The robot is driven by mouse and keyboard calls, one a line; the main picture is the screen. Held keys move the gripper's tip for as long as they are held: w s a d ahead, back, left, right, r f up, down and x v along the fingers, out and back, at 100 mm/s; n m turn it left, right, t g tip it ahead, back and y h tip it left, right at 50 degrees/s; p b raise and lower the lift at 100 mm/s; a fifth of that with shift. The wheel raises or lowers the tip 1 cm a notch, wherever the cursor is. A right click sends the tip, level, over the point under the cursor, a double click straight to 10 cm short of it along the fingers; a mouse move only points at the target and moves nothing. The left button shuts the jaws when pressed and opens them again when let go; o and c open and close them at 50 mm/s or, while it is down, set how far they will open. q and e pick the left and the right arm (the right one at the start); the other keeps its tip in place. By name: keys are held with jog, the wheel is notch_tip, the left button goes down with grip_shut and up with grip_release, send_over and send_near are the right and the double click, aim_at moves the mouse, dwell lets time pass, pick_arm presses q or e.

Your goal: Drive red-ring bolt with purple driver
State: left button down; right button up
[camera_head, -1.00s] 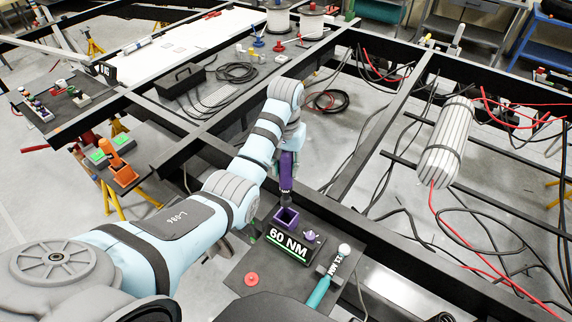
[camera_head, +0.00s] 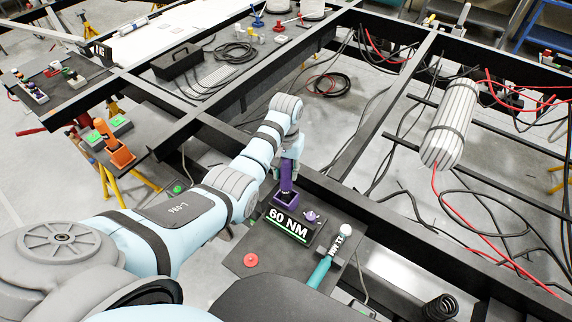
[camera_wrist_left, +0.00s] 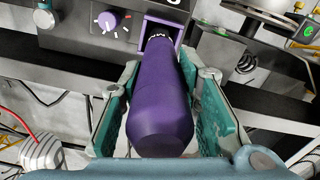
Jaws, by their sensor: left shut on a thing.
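The purple driver (camera_head: 286,187) is upright at the purple-rimmed holder on the "60 NM" block (camera_head: 288,224). Its lower end is inside the opening as seen from the head. My left gripper (camera_head: 288,170) is shut on its upper part. In the left wrist view the purple driver (camera_wrist_left: 160,105) lies between the two teal finger pads, and its dark neck reaches the purple frame (camera_wrist_left: 146,45). I cannot make out a red-ring bolt for certain. A small round red piece (camera_head: 251,260) lies on the dark tray (camera_head: 262,285). My right gripper is not in view.
A teal-handled tool (camera_head: 320,270) lies on the tray right of the block. A black chassis beam (camera_head: 400,238) runs just behind. An orange tool (camera_head: 115,146) stands in a holder on the left. Loose cables and a striped cylinder (camera_head: 449,127) are on the right.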

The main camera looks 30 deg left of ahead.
pick_arm(q)
jog(key=shift+f, duration=0.75)
jog(key=c, duration=1.1)
grip_release()
notch_tip(320, 180, up, 8)
jog(key=shift+s+f, duration=0.1)
jog(key=shift+f, duration=0.1)
